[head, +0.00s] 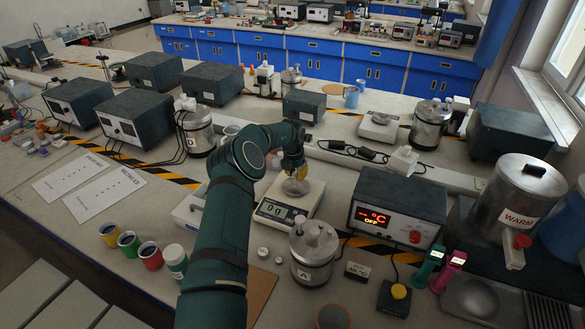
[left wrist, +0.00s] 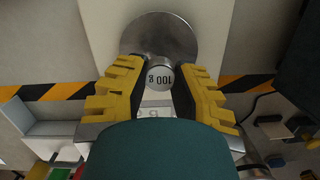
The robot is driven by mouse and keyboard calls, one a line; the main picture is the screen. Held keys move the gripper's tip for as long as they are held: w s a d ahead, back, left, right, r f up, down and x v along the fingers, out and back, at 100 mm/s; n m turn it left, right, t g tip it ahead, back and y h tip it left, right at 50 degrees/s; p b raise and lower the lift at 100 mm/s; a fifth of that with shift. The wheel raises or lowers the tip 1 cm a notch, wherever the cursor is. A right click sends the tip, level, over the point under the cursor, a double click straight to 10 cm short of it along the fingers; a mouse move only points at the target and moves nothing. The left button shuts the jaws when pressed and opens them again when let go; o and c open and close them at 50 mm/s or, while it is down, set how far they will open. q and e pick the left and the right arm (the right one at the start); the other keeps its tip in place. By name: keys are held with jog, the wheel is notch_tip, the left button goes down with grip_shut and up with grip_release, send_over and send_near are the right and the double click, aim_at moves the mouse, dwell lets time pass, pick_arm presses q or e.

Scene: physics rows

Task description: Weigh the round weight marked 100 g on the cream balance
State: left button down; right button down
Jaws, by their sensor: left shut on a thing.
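The cream balance (head: 287,211) stands mid-bench in the head view, and its display reads 0 g. Its round metal pan (left wrist: 160,35) shows in the left wrist view. My left gripper (head: 295,182) reaches down over the pan. In the left wrist view it is shut on the round weight marked 100 g (left wrist: 160,76), which sits between the yellow-backed fingers with its marked top toward the camera. The weight appears over the near part of the pan; I cannot tell whether it touches it. My right gripper is not in view.
Two small pale discs (head: 270,256) lie on the bench in front of the balance. A metal canister (head: 314,256) stands close at front right, with a heater box (head: 397,220) beyond. Colored cups (head: 129,243) and a white jar (head: 175,261) stand at front left.

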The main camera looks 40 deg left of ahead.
aim_at(296, 185)
pick_arm(q)
jog(key=shift+a+f, duration=0.1)
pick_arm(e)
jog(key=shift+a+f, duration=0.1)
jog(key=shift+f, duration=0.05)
pick_arm(q)
jog(key=shift+f+b, duration=0.65)
jog(key=shift+b, duration=0.05)
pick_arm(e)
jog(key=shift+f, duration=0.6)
pick_arm(q)
jog(key=shift+f+b, duration=0.6)
jog(key=shift+f, duration=0.3)
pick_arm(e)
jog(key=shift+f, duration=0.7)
pick_arm(q)
jog(key=shift+f, duration=0.4)
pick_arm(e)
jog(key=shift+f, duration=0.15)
pick_arm(q)
jog(key=shift+c, duration=2)
grip_release()
jog(key=shift+r, duration=0.2)
jog(key=shift+r+p, duration=2.7)
jog(key=shift+r, duration=1.2)
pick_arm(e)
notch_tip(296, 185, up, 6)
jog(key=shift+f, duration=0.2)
